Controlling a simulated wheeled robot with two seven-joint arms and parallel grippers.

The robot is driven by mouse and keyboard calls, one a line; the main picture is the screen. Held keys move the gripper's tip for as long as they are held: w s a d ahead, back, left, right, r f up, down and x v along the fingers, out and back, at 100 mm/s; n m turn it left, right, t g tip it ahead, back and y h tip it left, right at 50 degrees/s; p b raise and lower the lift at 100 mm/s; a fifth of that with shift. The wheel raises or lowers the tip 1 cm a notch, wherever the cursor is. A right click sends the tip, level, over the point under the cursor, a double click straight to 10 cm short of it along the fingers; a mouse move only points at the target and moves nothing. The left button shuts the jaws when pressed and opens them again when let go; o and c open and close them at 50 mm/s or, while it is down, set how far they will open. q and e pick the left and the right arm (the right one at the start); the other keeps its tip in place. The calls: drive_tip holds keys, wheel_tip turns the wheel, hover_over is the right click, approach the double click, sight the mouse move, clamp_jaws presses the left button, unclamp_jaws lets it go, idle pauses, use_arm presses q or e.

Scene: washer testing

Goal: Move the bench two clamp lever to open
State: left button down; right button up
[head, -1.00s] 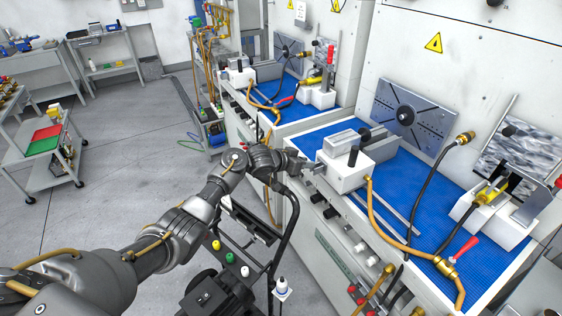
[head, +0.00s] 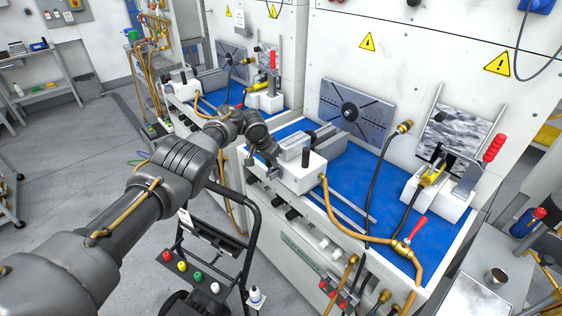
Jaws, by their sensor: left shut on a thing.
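The nearer bench (head: 352,185) has a blue top. At its left front stands a white clamp block (head: 300,175) with a grey bar and an upright black knob (head: 305,157). My left gripper (head: 272,162) is at the left end of this block, shut on a small part there; the fingers are dark and small, so I cannot tell exactly which part. The black knob stands apart from the fingers. My right gripper is not in view.
A brass-ended hose (head: 330,205) and a red valve handle (head: 417,228) lie along the bench front. A mounting plate (head: 356,112) stands behind. A similar bench (head: 235,88) lies beyond.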

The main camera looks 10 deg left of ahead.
use_arm(q)
drive_tip(key=shift+d, duration=0.1)
idle(0.5)
drive_tip(key=c, duration=1.2)
unclamp_jaws()
drive_tip(key=shift+w+f, duration=0.1)
drive_tip(key=shift+w, duration=0.05)
drive_tip(key=shift+r+p, duration=0.35)
drive_tip(key=shift+r, duration=0.3)
drive_tip(key=shift+p+v, duration=0.55)
drive_tip(key=shift+v, duration=4.3)
